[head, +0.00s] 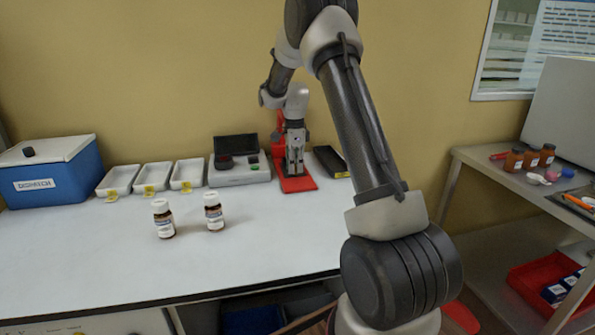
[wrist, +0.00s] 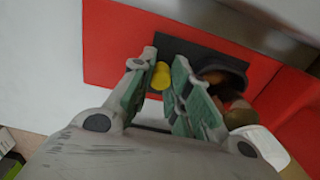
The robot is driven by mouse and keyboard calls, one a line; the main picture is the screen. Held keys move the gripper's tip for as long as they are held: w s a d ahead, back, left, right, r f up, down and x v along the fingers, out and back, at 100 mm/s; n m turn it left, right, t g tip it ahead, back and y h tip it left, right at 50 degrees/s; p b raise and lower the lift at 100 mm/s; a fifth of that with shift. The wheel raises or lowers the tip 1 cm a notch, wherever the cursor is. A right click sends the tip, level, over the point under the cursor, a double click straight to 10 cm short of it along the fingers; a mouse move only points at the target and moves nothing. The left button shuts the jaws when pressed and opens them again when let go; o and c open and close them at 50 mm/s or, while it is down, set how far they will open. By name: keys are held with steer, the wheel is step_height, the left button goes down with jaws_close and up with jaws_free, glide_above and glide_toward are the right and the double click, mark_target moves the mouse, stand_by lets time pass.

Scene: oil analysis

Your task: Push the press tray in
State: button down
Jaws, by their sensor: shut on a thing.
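The red press (head: 297,184) stands at the back of the white bench in the head view, partly hidden by my gripper (head: 293,170). In the wrist view its red base (wrist: 105,45) carries a dark tray plate (wrist: 190,48). My gripper (wrist: 164,63) points down over the plate, its green-padded fingers on either side of a yellow knob (wrist: 161,76), shut on it. A dark round cup (wrist: 222,72) sits beside the right finger. How far the tray is slid in cannot be told.
A grey device (head: 240,174) stands left of the press, and a dark flat box (head: 331,161) to its right. Two labelled bottles (head: 163,219) (head: 214,211) stand nearer the front. White trays (head: 187,174) and a blue cooler (head: 50,178) are further left.

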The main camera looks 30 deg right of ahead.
steer(key=shift+w, duration=0.1)
steer(key=c, duration=1.6)
jaws_free()
step_height(320, 180, up, 12)
